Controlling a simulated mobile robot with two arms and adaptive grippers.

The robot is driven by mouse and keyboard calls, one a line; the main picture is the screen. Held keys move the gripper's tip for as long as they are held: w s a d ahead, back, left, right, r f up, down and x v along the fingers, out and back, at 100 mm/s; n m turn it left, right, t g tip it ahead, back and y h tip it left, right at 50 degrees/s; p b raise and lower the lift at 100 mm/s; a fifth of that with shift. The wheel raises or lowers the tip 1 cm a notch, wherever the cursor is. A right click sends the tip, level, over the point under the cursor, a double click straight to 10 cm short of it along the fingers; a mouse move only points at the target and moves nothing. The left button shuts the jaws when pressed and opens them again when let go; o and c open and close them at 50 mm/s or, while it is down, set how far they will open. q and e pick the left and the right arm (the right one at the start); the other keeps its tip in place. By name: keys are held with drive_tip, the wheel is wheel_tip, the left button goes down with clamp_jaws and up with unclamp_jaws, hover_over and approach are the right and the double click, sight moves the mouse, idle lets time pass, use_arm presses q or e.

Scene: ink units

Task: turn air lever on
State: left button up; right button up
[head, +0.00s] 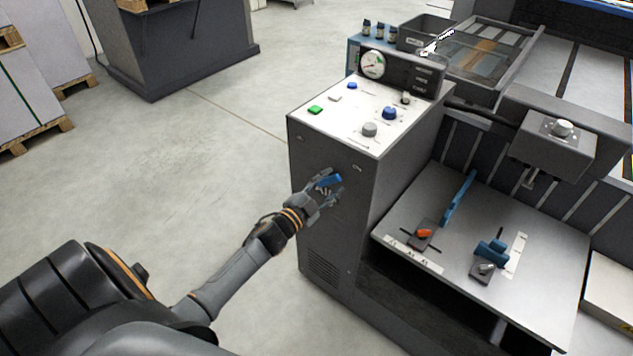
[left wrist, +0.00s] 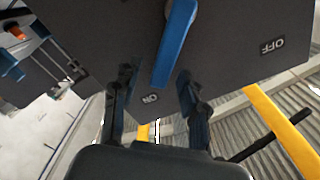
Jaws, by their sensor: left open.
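The air lever (head: 331,180) is a blue handle on the dark front side of the grey machine cabinet. In the left wrist view the blue lever (left wrist: 172,48) runs from the top edge down toward the ON label (left wrist: 151,97). The OFF label (left wrist: 271,46) is off to the right of it. My left gripper (head: 326,190) is at the cabinet front, close to the lever and partly hiding the panel. In the left wrist view its two fingers (left wrist: 155,92) are open, with the lever's free end between them. Contact cannot be told. My right gripper is not in view.
The cabinet top (head: 355,110) carries several buttons, knobs and a gauge (head: 372,64). To the right a metal work plate (head: 490,225) holds blue clamps and an orange knob (head: 424,233). The floor (head: 190,140) left of the cabinet is clear.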

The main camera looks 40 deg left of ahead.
use_arm(q)
drive_tip(key=s, duration=1.1)
drive_tip(key=shift+a, duration=0.45)
drive_tip(key=shift+f, duration=0.1)
drive_tip(key=s+d+f+n+g+y, duration=0.1)
drive_tip(key=s+f+n+g, duration=0.3)
drive_tip(key=f, duration=0.6)
drive_tip(key=s+d+f+g, duration=0.1)
drive_tip(key=s+f+g, duration=0.1)
drive_tip(key=s+f, duration=0.65)
drive_tip(key=s+d+f+n+g+y, duration=0.1)
drive_tip(key=s+d+f+n+g, duration=0.15)
drive_tip(key=f, duration=1.05)
drive_tip(key=s+d+f+g, duration=0.2)
drive_tip(key=s+f, duration=0.2)
drive_tip(key=s, duration=0.4)
drive_tip(key=s+d+f+g, duration=0.2)
drive_tip(key=s+f, duration=0.3)
drive_tip(key=s, duration=0.3)
drive_tip(key=s+d+f+n+g+p, duration=0.1)
drive_tip(key=s+d+f+g, duration=0.2)
drive_tip(key=s, duration=0.6)
drive_tip(key=shift+f+g+h, duration=0.4)
drive_tip(key=shift+f+g, duration=0.35)
drive_tip(key=shift+f, duration=0.1)
